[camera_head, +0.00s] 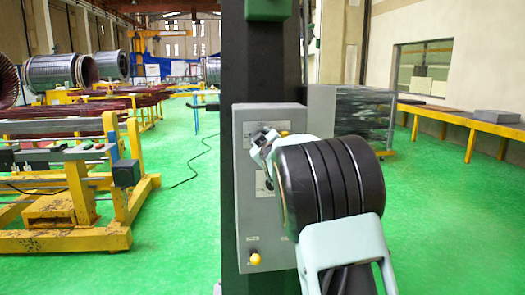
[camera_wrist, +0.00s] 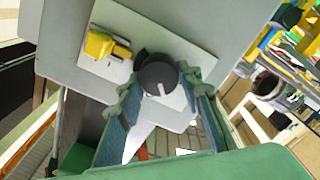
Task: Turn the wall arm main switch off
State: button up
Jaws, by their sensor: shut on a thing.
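The main switch appears as a round black knob (camera_wrist: 157,73) with a white mark, on a light plate (camera_wrist: 190,52) of a grey box, in the wrist view. My gripper (camera_wrist: 160,88) has its two fingers on either side of the knob and is shut on it. In the head view, my gripper (camera_head: 262,139) reaches the upper part of the grey control box (camera_head: 255,215). My own arm hides the box's right part, and the knob is hard to make out there.
A yellow part (camera_wrist: 102,46) sits beside the knob on the same plate. A yellow button (camera_head: 254,259) is low on the box. The box is on a dark column (camera_head: 240,60). A yellow frame (camera_head: 75,210) stands left, and a yellow bench (camera_head: 465,119) right. Green floor between is open.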

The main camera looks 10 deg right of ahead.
jog(key=n+b, duration=0.8)
jog(key=n, duration=0.1)
jog(key=shift+f, duration=0.15)
jog(key=shift+n+b, duration=0.3)
jog(key=shift+b, duration=0.05)
jog(key=o, duration=1.2)
jog(key=shift+c, duration=0.2)
jog(key=shift+s+a, duration=0.1)
jog(key=s, duration=1.1)
jog(key=shift+s, duration=0.4)
